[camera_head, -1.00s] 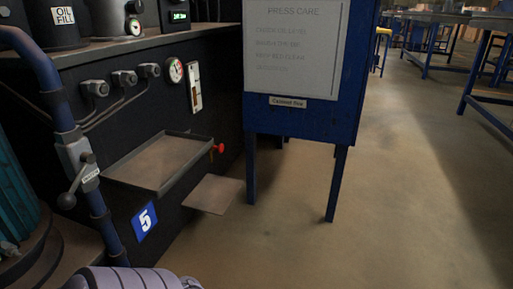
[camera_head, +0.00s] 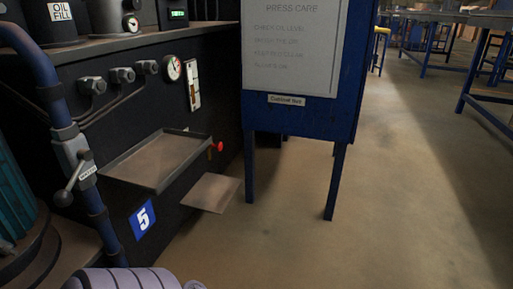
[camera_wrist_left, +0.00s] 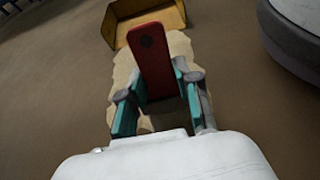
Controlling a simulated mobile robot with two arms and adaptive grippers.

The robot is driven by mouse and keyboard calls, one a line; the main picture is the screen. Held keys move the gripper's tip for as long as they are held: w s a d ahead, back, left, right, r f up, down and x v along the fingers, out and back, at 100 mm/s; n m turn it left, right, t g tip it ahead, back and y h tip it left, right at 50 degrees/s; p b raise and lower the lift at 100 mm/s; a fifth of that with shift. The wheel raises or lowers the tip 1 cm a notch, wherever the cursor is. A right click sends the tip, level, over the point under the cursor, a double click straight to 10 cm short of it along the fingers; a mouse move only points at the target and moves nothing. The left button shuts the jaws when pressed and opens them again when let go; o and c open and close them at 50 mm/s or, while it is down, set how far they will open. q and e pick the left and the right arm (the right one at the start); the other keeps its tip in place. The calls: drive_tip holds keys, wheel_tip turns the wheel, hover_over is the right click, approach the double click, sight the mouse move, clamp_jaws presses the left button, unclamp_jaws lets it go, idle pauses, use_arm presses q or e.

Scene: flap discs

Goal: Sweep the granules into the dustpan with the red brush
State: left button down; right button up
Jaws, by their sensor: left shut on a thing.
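In the left wrist view my left gripper (camera_wrist_left: 157,100) is shut on the red brush (camera_wrist_left: 153,58), with a teal finger on either side of it. The brush points away from my wrist, toward a yellow-brown dustpan (camera_wrist_left: 122,16) at the top of that view. A pale tan patch of granules (camera_wrist_left: 121,80) lies on the brown floor around and under the brush, reaching close to the dustpan. The brush's lower end is hidden. The head view shows neither gripper, brush, dustpan nor granules.
A round grey object (camera_wrist_left: 297,35) stands at the right of the wrist view. In the head view a dark machine (camera_head: 100,130) with a metal tray (camera_head: 160,160) is on the left, beside a blue stand (camera_head: 302,120). The floor (camera_head: 400,200) to the right is open.

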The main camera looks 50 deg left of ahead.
use_arm(q)
drive_tip(key=shift+w+d+f, duration=0.1)
drive_tip(key=shift+w+d, duration=0.4)
drive_tip(key=shift+d, duration=0.3)
drive_tip(key=shift+w+d+f, duration=0.1)
drive_tip(key=shift+w+d, duration=0.45)
drive_tip(key=shift+d, duration=0.25)
drive_tip(key=shift+w+d, duration=0.5)
drive_tip(key=shift+d, duration=0.3)
drive_tip(key=shift+w+d+r+p, duration=0.1)
drive_tip(key=shift+w+d+p, duration=0.5)
drive_tip(key=shift+d, duration=0.35)
drive_tip(key=shift+w+d, duration=0.9)
drive_tip(key=shift+d, duration=0.2)
drive_tip(key=shift+w+d, duration=0.3)
drive_tip(key=shift+d, duration=0.2)
drive_tip(key=shift+w+d, duration=0.25)
drive_tip(key=shift+d, duration=0.2)
drive_tip(key=shift+w+d+f+p, duration=0.1)
drive_tip(key=shift+w+d+p, duration=0.05)
drive_tip(key=shift+w+d, duration=0.4)
drive_tip(key=shift+w+d+f+p, duration=0.15)
drive_tip(key=shift+w+d, duration=0.2)
drive_tip(key=shift+d, duration=0.35)
drive_tip(key=shift+w+d+r, duration=0.15)
drive_tip(key=shift+w+d, duration=0.35)
drive_tip(key=shift+d, duration=0.35)
drive_tip(key=shift+w+d+f, duration=0.2)
drive_tip(key=shift+w+d, duration=0.65)
drive_tip(key=shift+d, duration=0.3)
